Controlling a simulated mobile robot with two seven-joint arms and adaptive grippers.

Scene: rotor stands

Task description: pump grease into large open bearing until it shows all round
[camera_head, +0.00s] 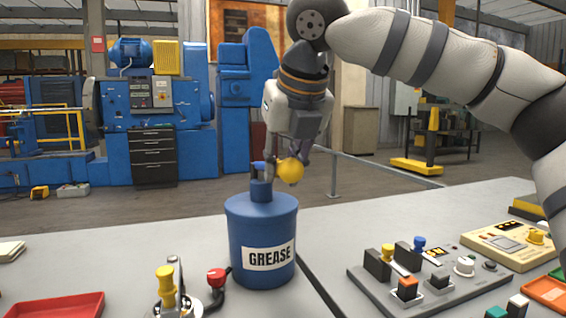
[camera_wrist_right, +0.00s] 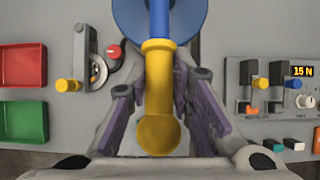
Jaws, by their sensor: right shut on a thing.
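A blue drum (camera_head: 248,225) labelled GREASE stands upright on the table; its top also shows in the wrist view (camera_wrist_right: 128,12). A blue pump lever with a yellow grip (camera_wrist_right: 158,85) and round yellow end runs out over it; the yellow end (camera_head: 290,171) shows in the head view. No grease is visible. My left gripper is out of view.
A red-capped dark fitting (camera_head: 217,280) stands close beside the drum. A red tray (camera_head: 55,308) is at front left; a green tray (camera_wrist_right: 24,121) shows in the wrist view. A grey control panel (camera_head: 430,285) and a beige box (camera_head: 510,243) occupy the right. The table behind the drum is clear.

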